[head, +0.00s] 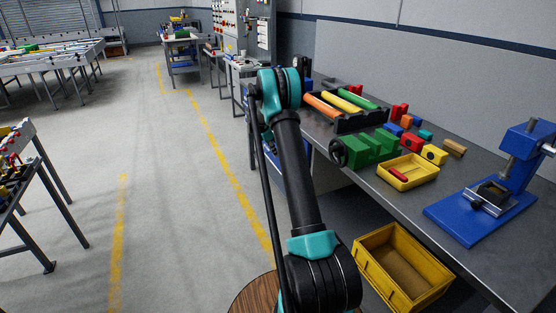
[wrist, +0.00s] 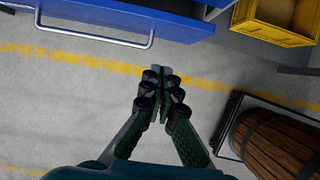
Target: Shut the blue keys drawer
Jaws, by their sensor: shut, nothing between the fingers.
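A blue drawer (wrist: 165,17) with a silver bar handle (wrist: 95,38) shows at the top of the wrist view. How far it stands out cannot be told. My gripper (wrist: 156,75) is shut and empty, its fingertips below the drawer in the picture and apart from it, over the floor. In the head view, blue cabinet parts (head: 273,163) show under the workbench, mostly hidden behind my arm. My gripper is hidden in the head view.
The grey workbench (head: 385,200) at right carries a green vise (head: 370,147), a yellow tray (head: 408,173) and a blue press (head: 490,208). A yellow crate (head: 405,265) sits below the bench. The grey floor (head: 165,200) at left is clear, with yellow lines.

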